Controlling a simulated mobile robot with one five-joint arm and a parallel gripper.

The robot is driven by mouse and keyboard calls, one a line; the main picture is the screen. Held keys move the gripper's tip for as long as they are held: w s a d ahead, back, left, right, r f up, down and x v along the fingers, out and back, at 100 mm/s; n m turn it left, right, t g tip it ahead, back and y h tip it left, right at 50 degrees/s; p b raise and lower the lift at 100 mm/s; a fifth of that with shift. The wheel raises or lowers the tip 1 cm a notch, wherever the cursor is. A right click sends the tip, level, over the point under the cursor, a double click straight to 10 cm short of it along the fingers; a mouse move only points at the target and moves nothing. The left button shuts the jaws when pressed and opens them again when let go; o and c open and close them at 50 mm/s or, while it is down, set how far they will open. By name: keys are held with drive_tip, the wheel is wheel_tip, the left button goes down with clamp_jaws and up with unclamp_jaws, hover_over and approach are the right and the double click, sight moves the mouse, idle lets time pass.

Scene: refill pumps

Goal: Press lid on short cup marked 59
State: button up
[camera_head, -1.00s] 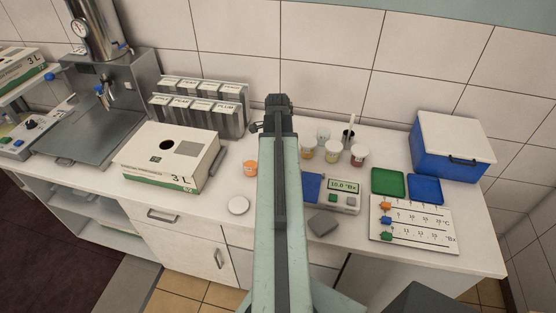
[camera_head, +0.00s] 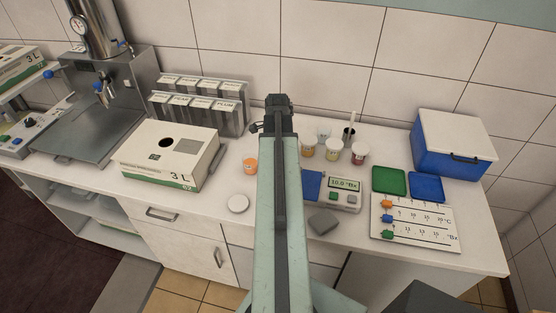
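My arm reaches away from the camera over the worktop, and my gripper (camera_head: 278,106) is at its far end near the back wall. Its fingers are not clear enough to tell open from shut. A round white disc that looks like a lid (camera_head: 238,203) lies flat left of my arm. A short orange cup (camera_head: 250,166) with a pale top stands behind it, also left of the arm. Right of the arm stand small labelled cups: one partly beside the arm (camera_head: 307,147), a yellowish one (camera_head: 333,149) and a dark red one (camera_head: 358,153). No number 59 is readable on any cup.
A 3 L box (camera_head: 173,155) and labelled packs (camera_head: 203,105) are on the left. A meter (camera_head: 343,192), grey block (camera_head: 323,221), green tray (camera_head: 389,181), blue tray (camera_head: 426,187), slider board (camera_head: 413,222) and blue cooler box (camera_head: 452,145) are on the right.

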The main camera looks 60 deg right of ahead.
drive_tip(key=shift+f, duration=0.1)
idle(0.3)
drive_tip(key=o, duration=1.4)
wheel_tip(320, 180, up, 14)
drive_tip(key=p, duration=1.3)
drive_tip(key=shift+f+p, duration=0.15)
drive_tip(key=shift+p, duration=0.2)
drive_tip(key=shift+w, duration=0.1)
